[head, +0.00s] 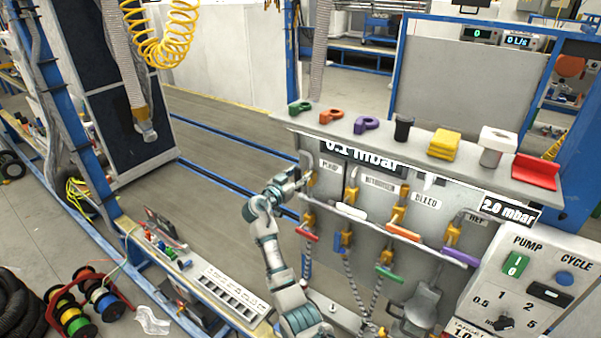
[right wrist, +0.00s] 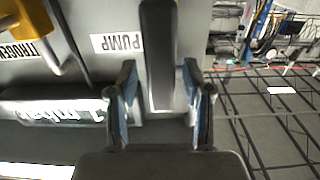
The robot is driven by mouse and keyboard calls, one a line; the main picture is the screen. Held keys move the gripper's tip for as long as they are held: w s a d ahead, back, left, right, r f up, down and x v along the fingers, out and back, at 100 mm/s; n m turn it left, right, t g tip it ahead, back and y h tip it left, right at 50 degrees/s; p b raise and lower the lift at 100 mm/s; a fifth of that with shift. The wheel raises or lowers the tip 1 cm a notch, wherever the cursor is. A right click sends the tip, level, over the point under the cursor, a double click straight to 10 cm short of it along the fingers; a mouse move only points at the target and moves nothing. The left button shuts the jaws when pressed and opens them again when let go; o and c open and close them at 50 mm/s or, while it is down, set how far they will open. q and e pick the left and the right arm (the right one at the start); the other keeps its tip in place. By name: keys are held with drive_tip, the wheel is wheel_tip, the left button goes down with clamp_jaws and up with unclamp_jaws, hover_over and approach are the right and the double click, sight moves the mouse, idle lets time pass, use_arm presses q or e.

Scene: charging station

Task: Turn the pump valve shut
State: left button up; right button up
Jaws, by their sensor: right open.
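The pump valve is at the left end of the valve panel, beside the PUMP label (head: 329,165). Its grey lever (head: 304,160) points up and its yellow body (head: 311,180) is partly hidden by my right gripper (head: 298,180). In the right wrist view, the dark lever (right wrist: 158,55) runs between the two open fingers of the right gripper (right wrist: 160,100). A gap shows on each side, so the fingers are around the lever but not closed on it. The PUMP label (right wrist: 118,42) appears upside down there. My left gripper is out of view.
Other valves with grey levers, such as the nitrogen valve (head: 352,195), stand to the right. A shelf (head: 405,146) with coloured tools overhangs the panel. A pressure display (head: 362,158) sits under its edge. A control box (head: 530,285) stands at right. Open floor lies left of the panel.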

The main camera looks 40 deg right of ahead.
drive_tip(key=shift+a+r, duration=0.25)
drive_tip(key=shift+a, duration=0.55)
drive_tip(key=shift+c, duration=1)
drive_tip(key=c, duration=0.4)
clamp_jaws()
drive_tip(key=shift+s+d, duration=0.15)
drive_tip(key=shift+d, duration=0.15)
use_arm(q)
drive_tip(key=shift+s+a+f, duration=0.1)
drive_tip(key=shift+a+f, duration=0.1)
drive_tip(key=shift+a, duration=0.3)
